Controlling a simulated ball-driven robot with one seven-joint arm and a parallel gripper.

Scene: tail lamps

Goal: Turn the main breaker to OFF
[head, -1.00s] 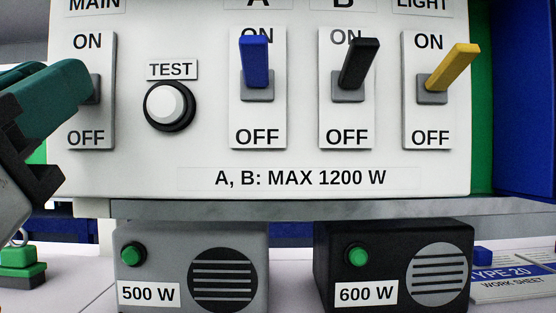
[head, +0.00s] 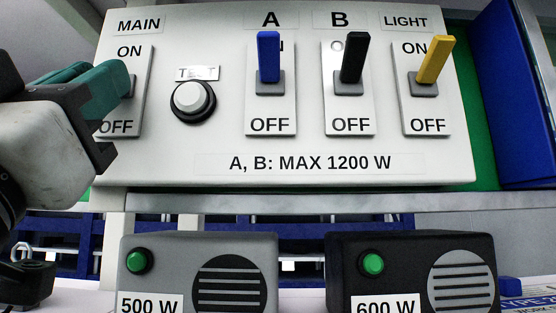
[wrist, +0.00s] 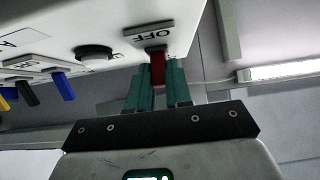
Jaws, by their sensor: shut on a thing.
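The main breaker is the switch under the MAIN label (head: 138,25) at the left end of the white panel. Its red lever (wrist: 158,68) shows in the wrist view between my two teal fingers. My gripper (head: 122,78) is shut on this lever. In the head view the fingers hide the lever, at a height between ON and OFF on its plate (head: 143,65). The OFF mark (wrist: 153,34) shows upside down in the wrist view, close to the lever's base. I cannot tell the lever's exact tilt.
To the right are the TEST button (head: 193,100) and the blue A lever (head: 268,57), black B lever (head: 354,58) and yellow LIGHT lever (head: 435,60), all raised toward ON. Below stand a grey 500 W box (head: 170,265) and a black 600 W box (head: 410,255), each with a green light.

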